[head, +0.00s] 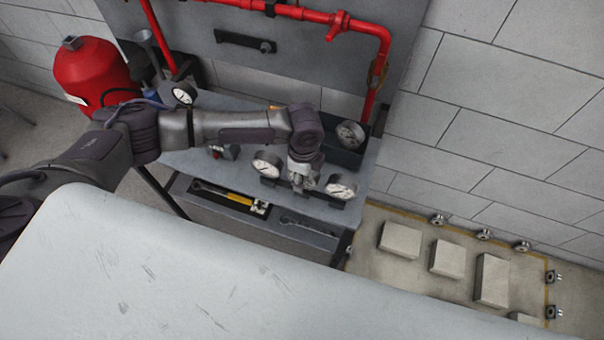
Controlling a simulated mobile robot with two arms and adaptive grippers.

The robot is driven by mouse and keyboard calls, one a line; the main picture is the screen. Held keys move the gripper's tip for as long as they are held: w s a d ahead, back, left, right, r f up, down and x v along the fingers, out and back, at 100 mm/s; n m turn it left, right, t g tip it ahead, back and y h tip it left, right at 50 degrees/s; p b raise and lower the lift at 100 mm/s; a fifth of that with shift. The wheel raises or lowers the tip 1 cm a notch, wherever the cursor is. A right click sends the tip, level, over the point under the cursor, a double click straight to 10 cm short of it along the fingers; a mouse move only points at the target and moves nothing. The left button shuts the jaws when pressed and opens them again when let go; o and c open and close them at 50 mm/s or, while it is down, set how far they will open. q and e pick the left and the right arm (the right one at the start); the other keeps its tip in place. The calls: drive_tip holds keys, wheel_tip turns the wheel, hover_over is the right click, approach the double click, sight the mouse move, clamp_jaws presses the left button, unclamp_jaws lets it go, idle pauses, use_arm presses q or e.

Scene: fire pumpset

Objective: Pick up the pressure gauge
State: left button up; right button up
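Several round white-faced pressure gauges are in view; I cannot tell which one the task means. One gauge (266,164) is on the grey bench (228,104) just left of my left gripper (302,184). Another gauge (341,187) is at the bench's front right, just right of the gripper. A third gauge (351,134) lies in a dark tray (338,155) behind it. A fourth gauge (183,94) is at the bench's back left. My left gripper points down between the two front gauges; its fingers are small, and their opening is unclear. My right gripper is out of view.
A red tank (92,72) stands left of the bench. A yellow-handled tool (226,194) and a wrench (308,225) lie below the bench top. Pale blocks (447,258) are at right.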

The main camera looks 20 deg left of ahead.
use_arm(q)
clamp_jaws()
drive_tip(key=shift+r, duration=0.1)
